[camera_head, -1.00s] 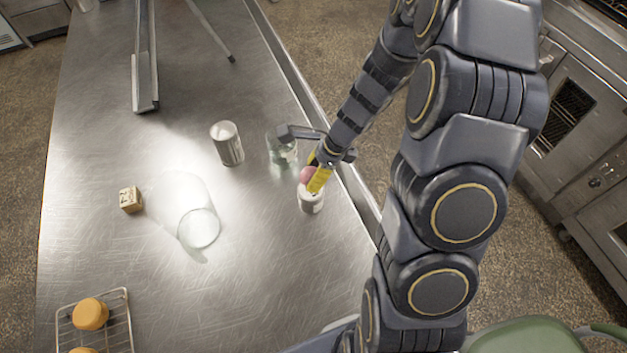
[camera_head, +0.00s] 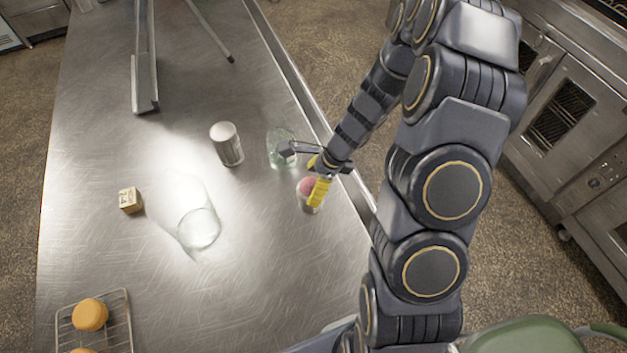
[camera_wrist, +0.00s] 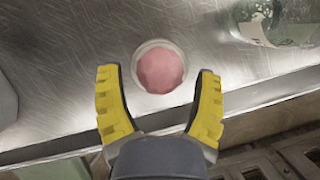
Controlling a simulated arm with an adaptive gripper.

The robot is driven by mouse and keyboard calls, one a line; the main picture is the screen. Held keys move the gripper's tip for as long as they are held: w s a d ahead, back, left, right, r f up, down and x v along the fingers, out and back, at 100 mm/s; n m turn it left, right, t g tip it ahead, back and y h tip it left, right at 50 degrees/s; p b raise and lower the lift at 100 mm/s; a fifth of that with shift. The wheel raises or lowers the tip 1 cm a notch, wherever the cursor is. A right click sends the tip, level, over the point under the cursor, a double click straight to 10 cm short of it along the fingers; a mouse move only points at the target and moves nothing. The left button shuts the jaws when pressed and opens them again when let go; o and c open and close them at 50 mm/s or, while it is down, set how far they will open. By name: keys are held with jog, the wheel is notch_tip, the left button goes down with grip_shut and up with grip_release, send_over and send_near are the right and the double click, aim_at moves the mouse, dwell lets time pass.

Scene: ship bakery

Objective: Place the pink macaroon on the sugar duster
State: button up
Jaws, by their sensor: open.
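The pink macaroon (camera_head: 307,186) rests on top of a small pale canister (camera_head: 302,203), which appears to be the sugar duster, near the table's right edge. In the wrist view the macaroon (camera_wrist: 160,71) sits roughly centred inside the canister's pale round rim (camera_wrist: 139,53). My gripper (camera_head: 317,177) is open beside it; in the wrist view its yellow fingers (camera_wrist: 159,76) stand apart at either side of the macaroon, with gaps showing. One finger hides part of the canister in the head view.
A clear glass (camera_head: 279,149) stands close behind my gripper. A metal canister (camera_head: 227,145) and another clear glass (camera_head: 199,229) stand farther left. A small wooden cube (camera_head: 130,200) and a wire rack (camera_head: 125,320) with orange macaroons lie left. The front middle of the table (camera_head: 235,300) is clear.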

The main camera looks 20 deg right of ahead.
jog(key=shift+r, duration=0.1)
jog(key=v, duration=1.2)
jog(key=s+a+r+n+g+h, duration=0.1)
jog(key=s+a+r+n+g, duration=0.1)
jog(key=s+a+r+n, duration=0.85)
jog(key=s+d+r+n+g+h, duration=0.1)
jog(key=s+n+h, duration=0.2)
jog(key=s+n, duration=0.7)
jog(key=shift+r+n, duration=0.2)
jog(key=shift+n, duration=0.85)
